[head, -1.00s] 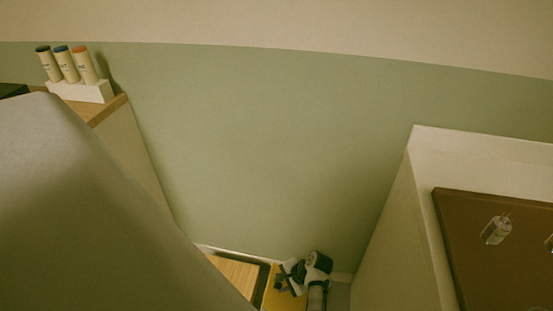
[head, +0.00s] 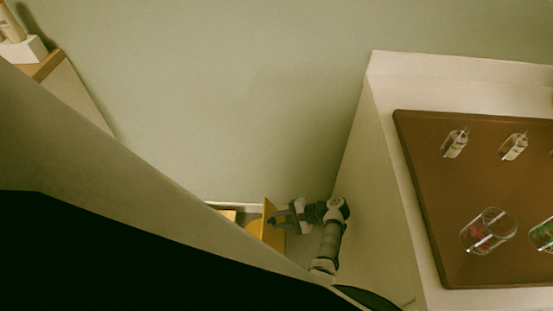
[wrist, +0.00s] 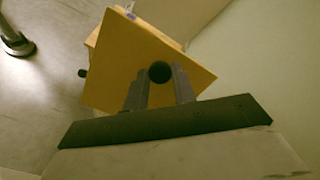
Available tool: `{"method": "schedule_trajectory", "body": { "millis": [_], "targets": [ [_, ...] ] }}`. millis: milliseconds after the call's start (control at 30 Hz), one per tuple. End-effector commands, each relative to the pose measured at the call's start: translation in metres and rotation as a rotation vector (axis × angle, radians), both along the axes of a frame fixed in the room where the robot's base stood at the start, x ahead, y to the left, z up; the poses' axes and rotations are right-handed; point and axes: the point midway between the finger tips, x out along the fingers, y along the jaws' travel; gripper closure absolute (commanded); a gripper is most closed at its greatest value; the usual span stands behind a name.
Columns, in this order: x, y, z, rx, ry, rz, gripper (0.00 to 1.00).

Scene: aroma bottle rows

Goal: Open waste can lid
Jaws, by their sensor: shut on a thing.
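The waste can's yellow lid (head: 267,222) stands steeply tilted, almost edge-on, low in the head view. In the wrist view the lid (wrist: 135,62) is a broad yellow panel with a round black knob (wrist: 159,72) near its lower edge. My gripper (wrist: 160,84) has one finger on each side of this knob and is shut on it. In the head view my gripper (head: 281,218) reaches the lid from the right. The can's body is mostly hidden behind the lid and my own body.
A white cabinet with a brown tray (head: 421,190) stands close on the right, holding small bottles (head: 454,143) and glasses (head: 489,231). A counter with a white bottle stand (head: 22,50) is at upper left. The green wall (head: 220,110) is behind.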

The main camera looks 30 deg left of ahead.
Motion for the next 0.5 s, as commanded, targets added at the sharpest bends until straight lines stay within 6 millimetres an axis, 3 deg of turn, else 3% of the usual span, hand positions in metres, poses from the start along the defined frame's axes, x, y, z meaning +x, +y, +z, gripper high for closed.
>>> {"method": "schedule_trajectory", "body": {
  "millis": [367,400,500],
  "targets": [
    [-0.0001,0.0004,0.0001,0.003,0.002,0.001,1.0],
    [-0.0001,0.0004,0.0001,0.003,0.002,0.001,0.7],
    [-0.0001,0.0004,0.0,0.003,0.002,0.001,0.57]
  ]
}}
